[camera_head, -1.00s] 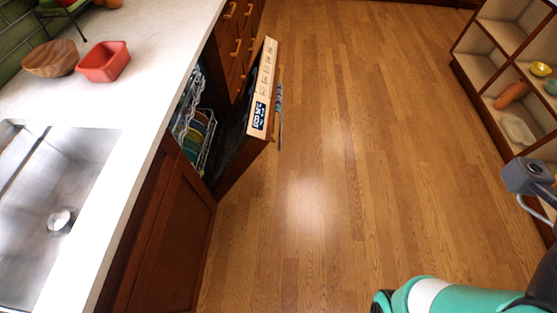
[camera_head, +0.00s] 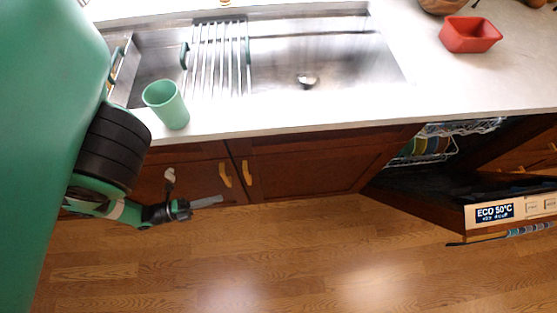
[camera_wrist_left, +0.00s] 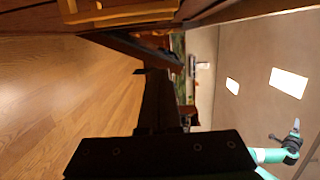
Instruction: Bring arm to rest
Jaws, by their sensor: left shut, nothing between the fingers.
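My left gripper (camera_head: 207,202) hangs in front of the lower cabinet doors in the head view, below the counter edge. It is shut and empty, with its grey fingers pointing right. In the left wrist view a dark bracket (camera_wrist_left: 160,158) fills the bottom. A teal arm with a dark gripper (camera_wrist_left: 296,126), which appears to be my right one, shows at the lower right of that view. It is too small to tell whether its fingers are open or shut.
The dishwasher door (camera_head: 440,205) hangs open at the right, with a rack (camera_head: 430,150) inside. A green cup (camera_head: 167,104) stands by the sink (camera_head: 300,60) near the counter edge. A red bowl (camera_head: 470,34) sits at the counter's right. The wooden floor (camera_head: 280,265) is clear.

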